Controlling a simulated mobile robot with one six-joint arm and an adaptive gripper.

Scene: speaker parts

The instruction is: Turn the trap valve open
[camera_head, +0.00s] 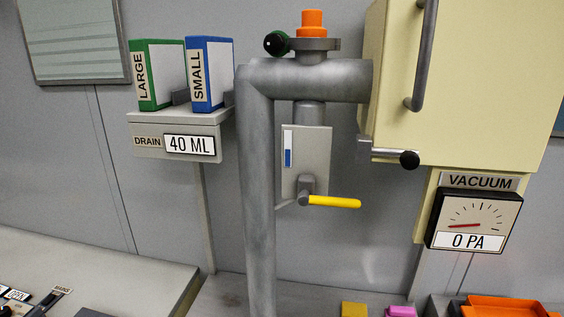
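A valve with a yellow lever handle (335,202) sits at the lower end of a grey plate (306,160) beneath the horizontal pipe. The lever points to the right, roughly level, from a dark grey pivot (306,190). The plate carries a narrow sight window (288,149), blue in its lower part. No label on the valve shows. My gripper is not in view, and nothing is touching the lever.
A grey pipe (258,200) stands left of the valve. To the right are a cream cabinet (440,90), a black-knobbed lever (409,159) and a vacuum gauge (474,222) reading 0 PA. A shelf (140,120) marked DRAIN 40 ML holds two binders. An orange tray (510,309) lies lower right.

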